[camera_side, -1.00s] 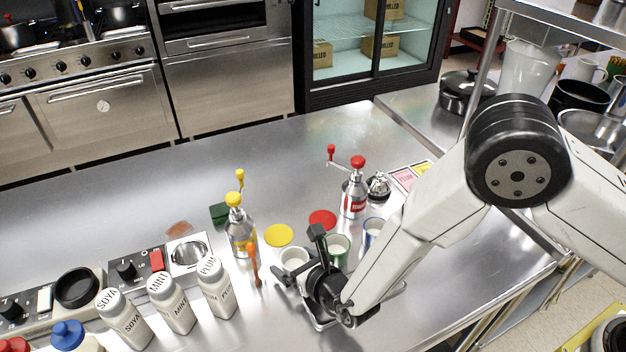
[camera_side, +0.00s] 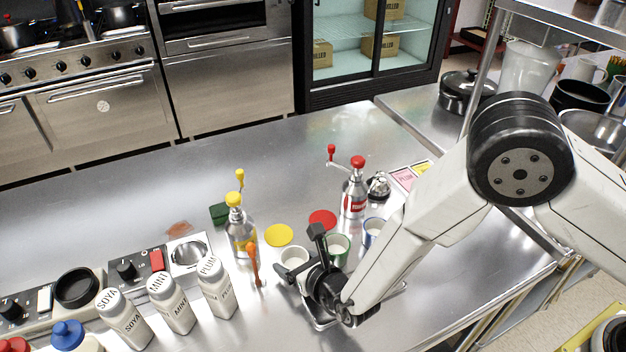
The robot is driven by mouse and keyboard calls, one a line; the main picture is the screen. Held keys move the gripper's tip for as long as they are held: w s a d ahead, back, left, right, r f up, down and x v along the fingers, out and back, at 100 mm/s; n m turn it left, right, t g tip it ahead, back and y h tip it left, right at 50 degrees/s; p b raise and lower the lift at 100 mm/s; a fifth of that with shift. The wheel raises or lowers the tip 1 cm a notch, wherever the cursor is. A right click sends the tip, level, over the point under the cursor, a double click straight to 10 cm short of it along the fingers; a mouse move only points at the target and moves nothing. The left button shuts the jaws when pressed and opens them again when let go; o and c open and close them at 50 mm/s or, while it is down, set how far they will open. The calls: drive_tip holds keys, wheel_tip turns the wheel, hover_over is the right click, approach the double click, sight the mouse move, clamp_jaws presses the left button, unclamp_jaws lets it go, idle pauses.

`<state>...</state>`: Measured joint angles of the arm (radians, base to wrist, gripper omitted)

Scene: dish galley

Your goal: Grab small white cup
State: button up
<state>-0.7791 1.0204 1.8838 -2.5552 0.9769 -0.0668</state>
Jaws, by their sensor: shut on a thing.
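A small white cup (camera_side: 294,257) stands upright on the steel counter, just left of my gripper. My gripper (camera_side: 296,270) is at the cup's right and near side, with its jaws shut on the cup; the gripper body hides the cup's lower near part. A green-rimmed cup (camera_side: 338,246) and a blue-rimmed cup (camera_side: 374,229) stand to the right, partly behind my gripper and arm.
A yellow-topped bottle (camera_side: 240,232) and a red-topped bottle (camera_side: 354,190) stand nearby. White shakers (camera_side: 172,304) stand at left. The counter's back (camera_side: 290,150) is clear.

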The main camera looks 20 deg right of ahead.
drive_tip(key=shift+r, duration=0.85)
drive_tip(key=s+d+r, duration=0.7)
drive_tip(key=s+r, duration=0.4)
drive_tip(key=s, duration=0.1)
idle(0.4)
